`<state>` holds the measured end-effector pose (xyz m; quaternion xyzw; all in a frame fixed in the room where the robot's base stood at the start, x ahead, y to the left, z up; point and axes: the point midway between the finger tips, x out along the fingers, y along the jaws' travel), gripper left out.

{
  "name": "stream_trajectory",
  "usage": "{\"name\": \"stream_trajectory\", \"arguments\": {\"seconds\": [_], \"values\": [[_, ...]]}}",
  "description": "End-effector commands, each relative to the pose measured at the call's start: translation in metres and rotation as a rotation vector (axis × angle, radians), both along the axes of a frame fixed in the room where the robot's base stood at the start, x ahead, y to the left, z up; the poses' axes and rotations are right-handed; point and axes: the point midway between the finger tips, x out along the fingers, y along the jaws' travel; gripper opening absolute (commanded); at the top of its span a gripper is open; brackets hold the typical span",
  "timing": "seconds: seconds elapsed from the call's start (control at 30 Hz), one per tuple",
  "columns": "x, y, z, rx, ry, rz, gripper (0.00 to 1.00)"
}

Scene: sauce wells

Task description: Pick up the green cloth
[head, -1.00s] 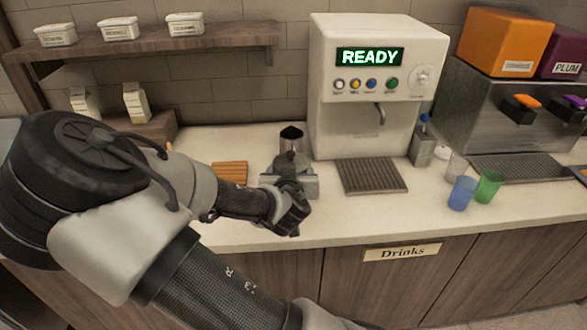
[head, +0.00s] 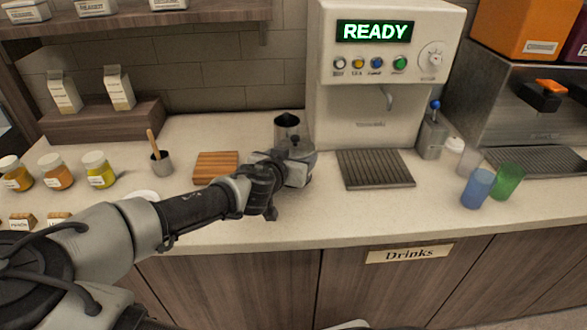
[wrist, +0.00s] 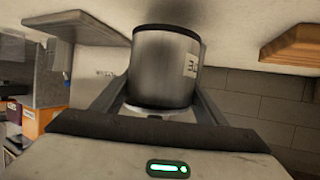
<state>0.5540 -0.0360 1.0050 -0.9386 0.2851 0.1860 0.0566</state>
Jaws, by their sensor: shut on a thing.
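I see no green cloth in any view. My gripper (wrist: 166,105) is shut on a metal pitcher (wrist: 163,65), which fills the space between the two fingers in the wrist view. Part of a label shows on the pitcher's right side. In the head view the pitcher (head: 287,124) is upright at the counter, left of the white drinks machine. My wrist covers its lower part there, so I cannot tell whether it touches the counter.
A wooden board (head: 216,166) lies left of the pitcher. The white machine (head: 385,80) and its drip tray (head: 374,169) are to the right. Blue (head: 478,188) and green (head: 507,181) cups stand farther right. Several jars (head: 97,169) stand at left. The front counter strip is clear.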

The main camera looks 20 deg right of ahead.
Motion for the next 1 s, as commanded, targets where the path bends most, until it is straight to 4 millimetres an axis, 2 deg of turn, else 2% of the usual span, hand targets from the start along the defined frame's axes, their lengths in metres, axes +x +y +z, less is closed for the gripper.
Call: {"name": "stream_trajectory", "arguments": {"seconds": [0.3,0.5,0.53,0.6,0.63,1.0], "values": [[0.000,-0.001,-0.035,-0.003,-0.001,0.001,0.24],[0.000,0.000,-0.036,0.001,-0.002,0.000,0.24],[0.000,0.000,-0.037,0.001,0.001,0.000,0.70],[0.000,0.000,-0.037,0.001,0.001,0.000,0.81],[0.000,0.000,-0.037,0.001,0.001,0.000,0.85],[-0.004,0.003,-0.034,0.001,0.001,0.001,0.85]]}}
